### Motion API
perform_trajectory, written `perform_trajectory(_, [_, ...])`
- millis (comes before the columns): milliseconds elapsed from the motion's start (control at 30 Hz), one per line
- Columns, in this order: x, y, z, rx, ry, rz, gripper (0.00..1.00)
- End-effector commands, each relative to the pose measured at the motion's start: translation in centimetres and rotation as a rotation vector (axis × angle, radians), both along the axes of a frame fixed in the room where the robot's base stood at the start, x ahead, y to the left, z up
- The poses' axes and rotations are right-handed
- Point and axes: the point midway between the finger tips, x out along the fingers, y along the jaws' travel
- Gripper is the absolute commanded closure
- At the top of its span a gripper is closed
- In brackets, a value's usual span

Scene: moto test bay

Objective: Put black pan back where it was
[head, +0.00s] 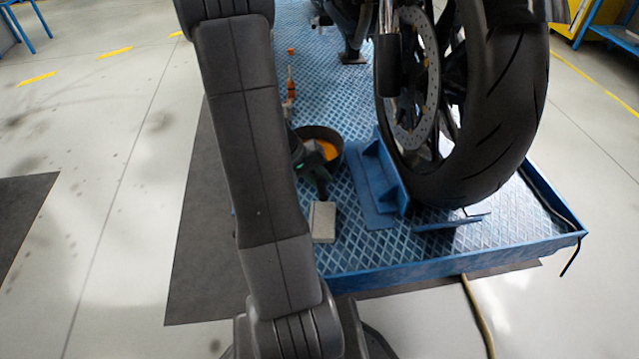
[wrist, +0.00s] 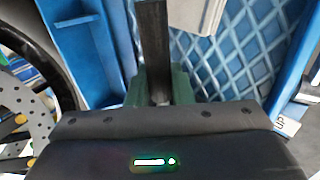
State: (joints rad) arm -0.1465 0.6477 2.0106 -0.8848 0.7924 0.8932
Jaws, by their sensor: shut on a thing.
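The black pan (head: 318,132) is round, with orange in it, over the blue lift platform (head: 340,255) left of the wheel in the head view. My arm hides its left side. My gripper (head: 318,178) is at the pan's near side. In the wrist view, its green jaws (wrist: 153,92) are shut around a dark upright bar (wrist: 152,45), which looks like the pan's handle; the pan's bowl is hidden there. I cannot tell whether the pan touches the platform or hangs just above it.
A pale grey box (head: 323,222) lies just nearer than my gripper. A blue wheel chock (head: 378,185) and the motorcycle's tyre (head: 500,120) stand close on the right. An orange-topped bottle-like object (head: 291,85) is behind the pan. A cable (head: 478,315) lies on the floor.

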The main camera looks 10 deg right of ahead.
Motion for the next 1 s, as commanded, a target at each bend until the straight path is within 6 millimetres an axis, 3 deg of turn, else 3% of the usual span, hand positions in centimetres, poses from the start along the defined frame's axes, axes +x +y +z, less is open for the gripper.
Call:
perform_trajectory(100, [0.0,0.0,-1.4,0.001,0.0,0.0,1.0])
perform_trajectory(367, [0.0,0.0,-1.3,0.001,-0.001,0.0,1.0])
perform_trajectory(400, [0.0,0.0,-1.3,0.001,0.0,0.0,0.72])
perform_trajectory(500, [0.0,0.0,-1.3,0.001,0.0,0.0,0.58])
perform_trajectory(800, [0.0,0.1,-1.1,0.001,-0.001,0.001,0.58])
perform_trajectory(1000, [0.1,1.6,1.5,0.001,-0.004,0.004,0.58])
